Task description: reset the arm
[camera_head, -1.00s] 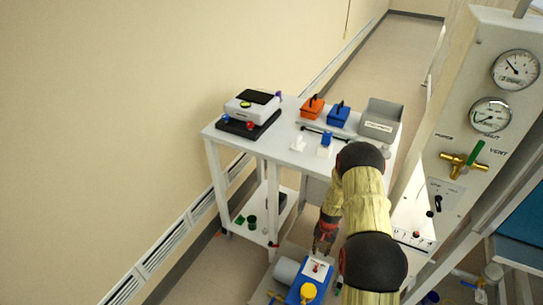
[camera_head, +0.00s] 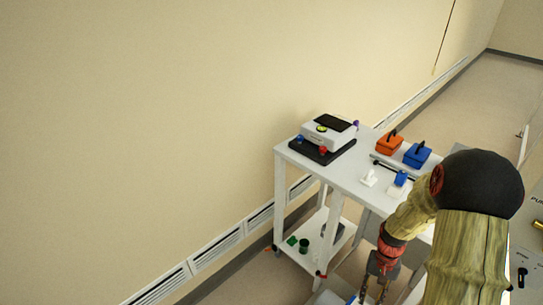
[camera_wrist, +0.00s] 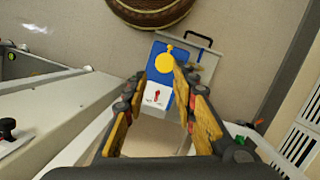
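My gripper (camera_head: 373,292) hangs at the lower right of the head view, at the end of my bent arm, in front of the white table. In the wrist view my gripper (camera_wrist: 160,82) is open, its two padded fingers apart with nothing between them. Beyond the fingertips, below, is a blue unit (camera_wrist: 179,82) with a yellow round knob (camera_wrist: 165,63) and a white panel with a small red part (camera_wrist: 156,97). The fingers do not appear to touch it. The fingertips are cut by the bottom edge of the head view.
A white table (camera_head: 341,176) holds a grey-and-black device (camera_head: 328,133), an orange box (camera_head: 390,144), a blue box (camera_head: 417,156) and small white pieces. Its lower shelf (camera_head: 317,257) carries green items. The wall (camera_head: 130,130) stands to the left. A gauge panel (camera_head: 524,255) is at the right edge.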

